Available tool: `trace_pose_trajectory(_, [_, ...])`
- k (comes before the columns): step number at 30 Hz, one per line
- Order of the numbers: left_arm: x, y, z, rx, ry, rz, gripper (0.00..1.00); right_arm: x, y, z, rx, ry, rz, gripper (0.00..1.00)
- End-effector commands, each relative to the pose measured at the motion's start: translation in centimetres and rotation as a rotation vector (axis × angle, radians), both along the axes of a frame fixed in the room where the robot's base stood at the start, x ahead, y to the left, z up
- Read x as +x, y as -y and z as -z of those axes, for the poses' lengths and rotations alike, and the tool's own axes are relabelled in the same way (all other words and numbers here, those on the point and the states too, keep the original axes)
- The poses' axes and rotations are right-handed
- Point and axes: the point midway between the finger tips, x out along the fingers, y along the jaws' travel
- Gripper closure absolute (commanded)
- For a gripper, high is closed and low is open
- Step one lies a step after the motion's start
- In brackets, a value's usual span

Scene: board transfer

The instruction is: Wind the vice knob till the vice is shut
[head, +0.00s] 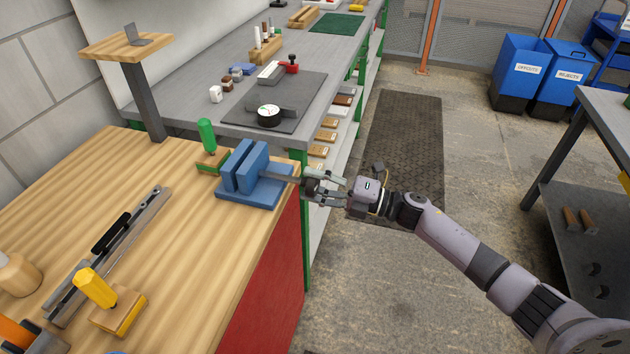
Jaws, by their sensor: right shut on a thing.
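The blue vice (252,180) sits on the wooden bench near its right edge. Its two upright jaws stand apart with a visible gap between them. A grey screw shaft (281,177) runs from the vice to the right, past the bench edge. My right gripper (318,184) is at the end of this shaft and is shut on the vice knob (309,184), which the fingers mostly hide. My left gripper is not in view.
A green-handled tool (207,136) stands just behind the vice. A yellow-handled tool (96,288) and a long metal rail (115,250) are on the wooden bench (190,270). A grey workbench (330,58) adjoins it behind. Open floor lies to the right.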

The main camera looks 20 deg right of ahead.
Motion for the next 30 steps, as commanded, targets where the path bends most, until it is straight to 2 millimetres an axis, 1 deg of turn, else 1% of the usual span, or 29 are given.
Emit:
trace_pose_trajectory(17, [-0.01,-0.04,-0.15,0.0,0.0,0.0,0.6,0.04,0.07,0.04,0.016,-0.026,0.002,0.8])
trace_pose_trajectory(18, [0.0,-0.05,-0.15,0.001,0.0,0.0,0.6,0.04,0.07,0.04,0.016,-0.026,0.002,0.5])
trace_pose_trajectory(26, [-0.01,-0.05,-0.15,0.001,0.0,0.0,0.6,0.02,0.04,0.02,0.016,-0.025,0.001,0.33])
trace_pose_trajectory(27, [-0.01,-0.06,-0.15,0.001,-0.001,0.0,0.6,0.02,0.04,0.02,0.016,-0.025,0.001,0.31])
trace_pose_trajectory(30, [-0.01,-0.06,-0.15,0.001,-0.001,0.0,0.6,0.02,0.02,0.01,0.016,-0.025,0.001,0.31])
